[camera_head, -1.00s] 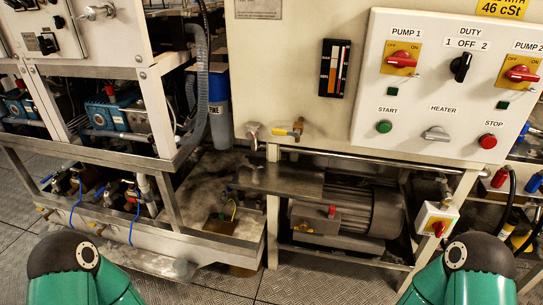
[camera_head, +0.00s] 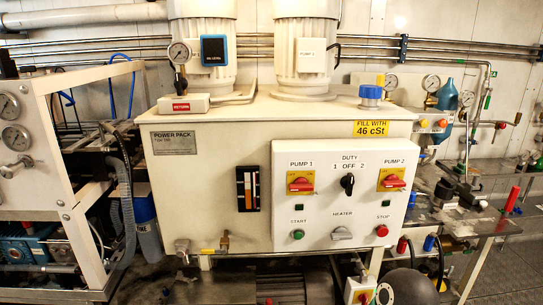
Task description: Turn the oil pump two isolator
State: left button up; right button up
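The pump two isolator (camera_head: 393,180) is a red rotary handle on a yellow plate, under the label PUMP 2, at the upper right of the white control panel (camera_head: 270,228). Its handle lies roughly sideways, slightly tilted; the position marks are too small to read. A matching pump one isolator (camera_head: 301,183) sits at the upper left of the panel. Neither of my grippers is in view.
Between the isolators is a black duty selector (camera_head: 347,183). Below are a green start button (camera_head: 298,234), a grey heater knob (camera_head: 342,234) and a red stop button (camera_head: 381,231). Another red-yellow switch (camera_head: 361,291) is below the panel. Pipes and a bench (camera_head: 490,226) stand right.

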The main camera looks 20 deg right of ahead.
aim_at(392, 181)
jog(key=u, duration=1.85)
jog(key=i, duration=0.1)
jog(key=z, duration=3.1)
jog(key=k, duration=0.55)
jog(key=u, duration=0.55)
jog(key=i, duration=1.15)
jog(key=z, duration=0.4)
